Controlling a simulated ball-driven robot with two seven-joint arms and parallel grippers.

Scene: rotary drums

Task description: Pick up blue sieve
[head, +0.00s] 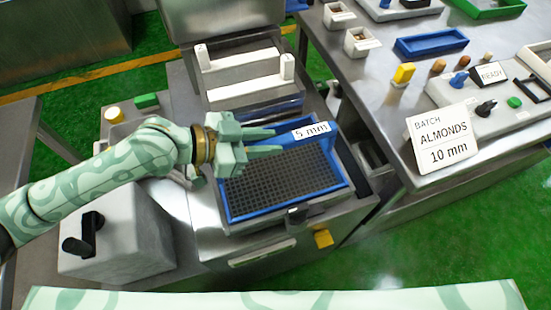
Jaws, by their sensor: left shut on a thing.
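The blue sieve (282,174) has a blue rim, a dark mesh and a white "5 mm" label on its far edge. It sits in the metal machine in the middle of the view. My left gripper (268,142) is over the sieve's far left part, its fingers pointing right. It is shut on the sieve's rim, but the fingers hide the exact contact. I cannot tell whether the sieve is lifted. My right gripper is not in view.
A white rack (243,85) stands behind the sieve. A grey box with a black handle (118,237) is at the lower left. The steel table (375,85) at right holds a blue tray (432,41), small bins and a sign reading "ALMONDS 10 mm" (443,138).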

